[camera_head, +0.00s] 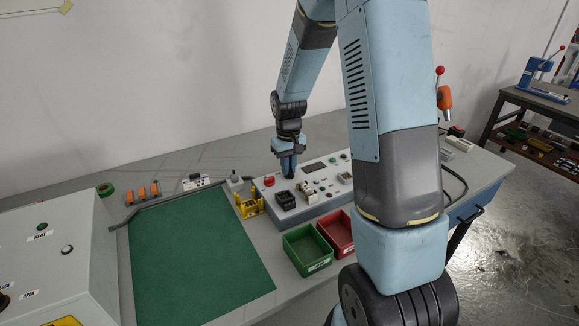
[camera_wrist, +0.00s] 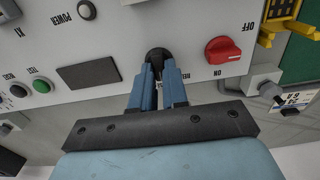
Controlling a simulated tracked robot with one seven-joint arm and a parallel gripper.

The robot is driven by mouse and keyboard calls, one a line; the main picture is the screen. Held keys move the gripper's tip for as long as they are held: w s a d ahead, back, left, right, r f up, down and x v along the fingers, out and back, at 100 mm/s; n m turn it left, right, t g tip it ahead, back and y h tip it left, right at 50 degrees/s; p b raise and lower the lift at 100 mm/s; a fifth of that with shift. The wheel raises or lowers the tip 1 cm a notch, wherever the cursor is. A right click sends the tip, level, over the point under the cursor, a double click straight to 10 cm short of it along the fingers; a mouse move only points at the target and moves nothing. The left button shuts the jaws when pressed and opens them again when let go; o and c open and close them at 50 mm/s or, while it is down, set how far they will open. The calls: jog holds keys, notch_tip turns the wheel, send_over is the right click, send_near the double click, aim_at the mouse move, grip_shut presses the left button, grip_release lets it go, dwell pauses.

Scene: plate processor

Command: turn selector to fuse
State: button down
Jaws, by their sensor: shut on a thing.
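The grey control panel (camera_head: 310,208) stands on the table. In the wrist view, my gripper (camera_wrist: 158,75) is shut on a round black selector knob (camera_wrist: 156,54) on the panel face (camera_wrist: 130,22). The fingers cover much of the knob and part of a label beside it, so its pointer direction and the label wording cannot be read. In the head view, my gripper (camera_head: 288,172) points down at the rear of the panel, and the knob is hidden under it.
A red rotary switch (camera_wrist: 222,50) marked ON and OFF sits close beside the knob. A dark display (camera_wrist: 88,74) and a green button (camera_wrist: 41,86) lie on the other side. Green (camera_head: 306,267) and red bins (camera_head: 347,252) stand in front; the green mat (camera_head: 190,265) is clear.

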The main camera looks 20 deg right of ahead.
dwell(0.4)
jog(key=c, duration=1.1)
grip_release()
jog(key=shift+c, duration=0.2)
notch_tip(320, 180, up, 14)
jog(key=shift+f, duration=0.15)
jog(key=s+r+t, duration=0.2)
jog(key=s+r, duration=0.2)
jog(key=s, duration=0.5)
jog(key=s+r+m+t, duration=0.1)
jog(key=s+r, duration=0.4)
jog(key=s, duration=0.4)
jog(key=s+r+m+t, duration=0.1)
jog(key=s+r, duration=0.3)
jog(key=s, duration=0.5)
jog(key=shift+s+d+r+t, duration=0.15)
jog(key=shift+d+r+t, duration=0.15)
jog(key=shift+t, duration=0.5)
